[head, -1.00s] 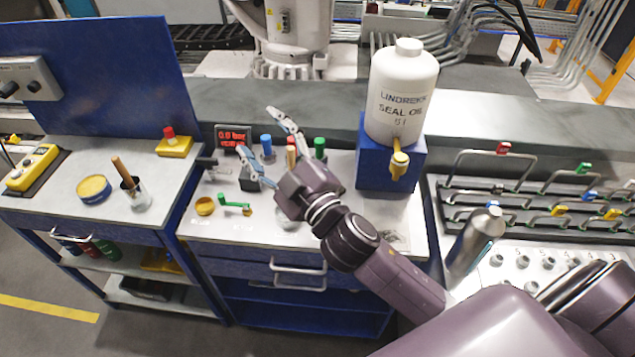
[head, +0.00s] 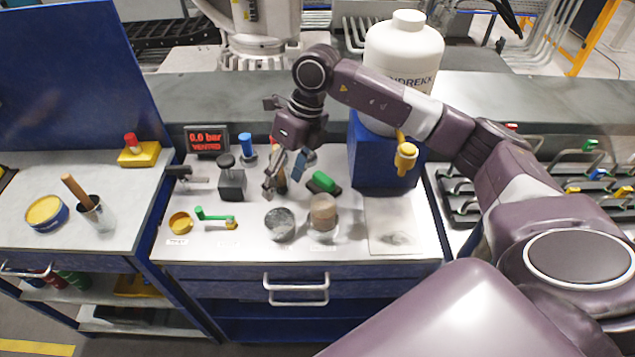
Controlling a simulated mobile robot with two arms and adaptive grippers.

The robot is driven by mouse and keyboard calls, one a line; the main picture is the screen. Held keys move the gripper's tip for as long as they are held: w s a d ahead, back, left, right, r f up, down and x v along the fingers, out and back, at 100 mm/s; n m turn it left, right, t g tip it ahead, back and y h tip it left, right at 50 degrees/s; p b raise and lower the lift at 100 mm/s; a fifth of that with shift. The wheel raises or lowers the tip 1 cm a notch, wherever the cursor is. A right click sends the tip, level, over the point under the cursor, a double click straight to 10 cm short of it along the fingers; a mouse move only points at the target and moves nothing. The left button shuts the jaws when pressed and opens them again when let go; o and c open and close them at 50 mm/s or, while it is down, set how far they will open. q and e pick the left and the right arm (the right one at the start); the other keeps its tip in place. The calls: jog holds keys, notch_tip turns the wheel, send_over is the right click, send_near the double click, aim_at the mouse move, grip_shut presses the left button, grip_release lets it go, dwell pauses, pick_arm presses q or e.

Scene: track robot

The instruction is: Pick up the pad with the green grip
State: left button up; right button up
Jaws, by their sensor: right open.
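My left gripper is not in view.
A white oil bottle (head: 403,60) stands on the blue block (head: 378,160), with a yellow tap in front. A dark block (head: 231,182), a green-handled lever (head: 214,217), a grey round pot (head: 280,223) and a tan round pot (head: 323,213) stand nearby.

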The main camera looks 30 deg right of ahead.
aim_at(324, 177)
jog(key=d+h, duration=0.1)
jog(key=d, duration=0.2)
jog(key=d+h, duration=0.1)
jog(key=d, duration=0.2)
jog(key=d+r+m+h, duration=0.1)
jog(key=d, duration=0.3)
jog(key=shift+w+g, duration=0.3)
jog(key=shift+s+d+f, duration=0.1)
jog(key=shift+d+f, duration=0.05)
jog(key=shift+f, duration=0.05)
jog(key=f+p, duration=0.2)
jog(key=f, duration=0.4)
jog(key=shift+d+f+p, duration=0.15)
jog(key=shift+d+p, duration=0.05)
jog(key=shift+p, duration=0.1)
jog(key=shift+f, duration=0.4)
jog(key=c, duration=1.3)
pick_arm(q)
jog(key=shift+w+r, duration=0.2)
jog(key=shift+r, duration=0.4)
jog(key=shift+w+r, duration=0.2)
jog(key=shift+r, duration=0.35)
pick_arm(e)
jog(key=shift+c, duration=0.3)
